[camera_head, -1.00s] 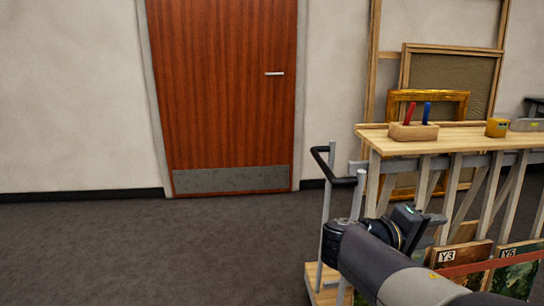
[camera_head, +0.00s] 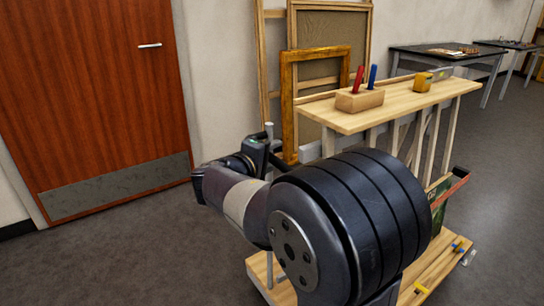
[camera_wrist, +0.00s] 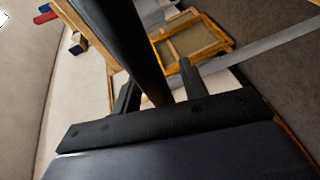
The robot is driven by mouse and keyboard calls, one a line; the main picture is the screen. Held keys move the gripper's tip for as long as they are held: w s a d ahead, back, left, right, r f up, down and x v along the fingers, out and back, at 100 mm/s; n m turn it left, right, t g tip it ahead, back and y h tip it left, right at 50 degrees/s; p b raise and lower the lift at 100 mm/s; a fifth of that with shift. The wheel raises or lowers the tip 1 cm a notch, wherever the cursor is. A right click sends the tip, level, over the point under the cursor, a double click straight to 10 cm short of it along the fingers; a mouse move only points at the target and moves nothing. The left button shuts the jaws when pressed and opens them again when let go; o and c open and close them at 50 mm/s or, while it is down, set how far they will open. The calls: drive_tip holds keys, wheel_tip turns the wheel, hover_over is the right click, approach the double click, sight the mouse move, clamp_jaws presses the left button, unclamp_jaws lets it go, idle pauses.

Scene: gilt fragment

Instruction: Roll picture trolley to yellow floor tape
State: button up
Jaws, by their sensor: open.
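The picture trolley (camera_head: 405,103) stands upright at centre right, with a pale wooden top, slatted dividers and a low wooden deck (camera_head: 440,268). A dark green picture (camera_head: 438,215) shows in its slots, mostly hidden behind my arm. A grey handle post (camera_head: 269,135) rises at its near left end. My gripper is at this end; its fingers are hidden in the head view. In the wrist view my gripper (camera_wrist: 158,82) is open, with a thick black bar (camera_wrist: 125,45), apparently the trolley's handle, running between its fingers. I see no yellow floor tape.
A wooden block with red and blue tools (camera_head: 360,100) and a yellow item (camera_head: 423,82) sit on the trolley top. Grey tables (camera_head: 435,55) stand at the back right. Dark floor is open at right.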

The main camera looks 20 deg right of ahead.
drive_tip(key=shift+w+d, duration=0.1)
drive_tip(key=shift+d, duration=0.05)
drive_tip(key=shift+c, duration=0.2)
clamp_jaws()
idle(0.3)
